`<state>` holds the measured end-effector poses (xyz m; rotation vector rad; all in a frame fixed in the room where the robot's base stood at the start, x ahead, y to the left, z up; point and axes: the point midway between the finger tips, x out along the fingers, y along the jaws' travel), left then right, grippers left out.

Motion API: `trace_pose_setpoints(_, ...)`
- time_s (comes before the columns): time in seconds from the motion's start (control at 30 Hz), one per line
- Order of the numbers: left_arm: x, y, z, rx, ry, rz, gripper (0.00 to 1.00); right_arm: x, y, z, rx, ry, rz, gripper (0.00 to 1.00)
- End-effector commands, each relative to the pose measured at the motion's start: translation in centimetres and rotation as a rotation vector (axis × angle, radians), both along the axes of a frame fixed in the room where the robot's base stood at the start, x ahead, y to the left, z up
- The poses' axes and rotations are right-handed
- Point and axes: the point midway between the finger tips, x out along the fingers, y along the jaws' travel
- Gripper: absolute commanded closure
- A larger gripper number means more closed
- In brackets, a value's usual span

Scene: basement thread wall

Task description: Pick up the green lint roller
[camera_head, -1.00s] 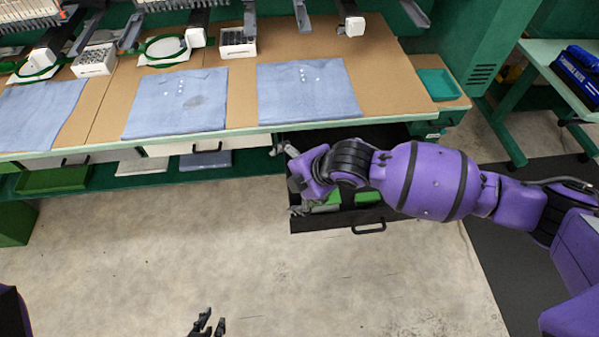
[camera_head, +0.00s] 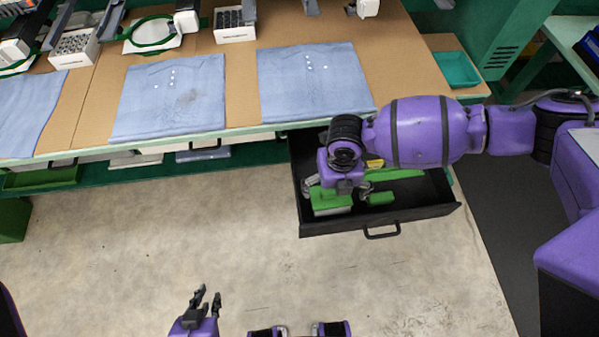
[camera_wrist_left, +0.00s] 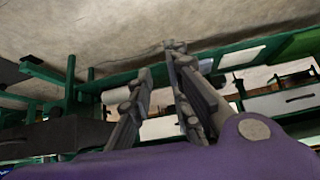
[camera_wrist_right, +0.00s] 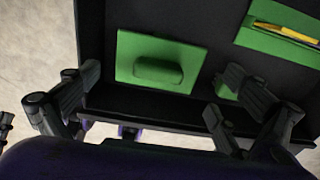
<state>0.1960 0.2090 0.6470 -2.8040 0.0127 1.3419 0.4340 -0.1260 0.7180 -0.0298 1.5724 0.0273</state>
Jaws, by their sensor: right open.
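In the head view, a green block with a pale lower edge (camera_head: 332,202) lies in the open drawer. In the right wrist view, a green square piece with a rounded raised part (camera_wrist_right: 158,68) lies between the fingers, seemingly the same thing; I cannot tell for certain that it is the lint roller. My right gripper (camera_head: 338,190) is open, pointing down over it in the drawer; its fingers (camera_wrist_right: 150,92) stand to either side, holding nothing. My left gripper (camera_head: 208,298) is open and empty above the floor, far from the drawer; its parted fingers also show in the left wrist view (camera_wrist_left: 160,65).
The black drawer (camera_head: 435,212) hangs open below the worktable. A smaller green piece (camera_head: 380,198) lies right of the right gripper, and a green tray with a yellow item (camera_wrist_right: 262,42) lies further back right. Blue folded cloths (camera_head: 170,95) lie on the table. The floor before it is clear.

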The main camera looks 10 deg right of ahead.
Motion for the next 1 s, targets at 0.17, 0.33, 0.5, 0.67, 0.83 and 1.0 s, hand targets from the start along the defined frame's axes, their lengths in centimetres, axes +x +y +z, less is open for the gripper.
trace_pose_setpoints(0.17, 1.5, -0.2, 0.9, -0.002, -0.033, -0.004, 0.83, -0.5, 0.2, -2.8, 0.001, 0.004, -0.003, 0.0)
trace_pose_setpoints(0.33, 1.8, -0.2, 1.1, -0.003, -0.039, -0.005, 0.83, -0.4, 0.2, -3.6, 0.001, 0.002, -0.003, 0.0)
trace_pose_setpoints(0.5, 1.7, -0.2, 1.0, -0.003, -0.036, -0.005, 0.83, -0.4, 0.2, -3.5, 0.001, 0.002, -0.002, 0.0)
trace_pose_setpoints(0.67, 1.4, -0.2, 0.7, -0.002, -0.029, -0.003, 0.83, -0.4, 0.2, -3.5, 0.001, 0.002, -0.003, 0.21)
trace_pose_setpoints(0.83, 0.7, -0.1, 0.5, -0.001, -0.017, -0.001, 0.83, -0.4, 0.2, -3.5, 0.001, 0.001, -0.003, 0.42)
trace_pose_setpoints(1.0, 0.3, 0.0, 0.4, 0.0, -0.01, 0.0, 0.83, -0.4, 0.2, -3.5, 0.001, 0.001, -0.003, 0.42)
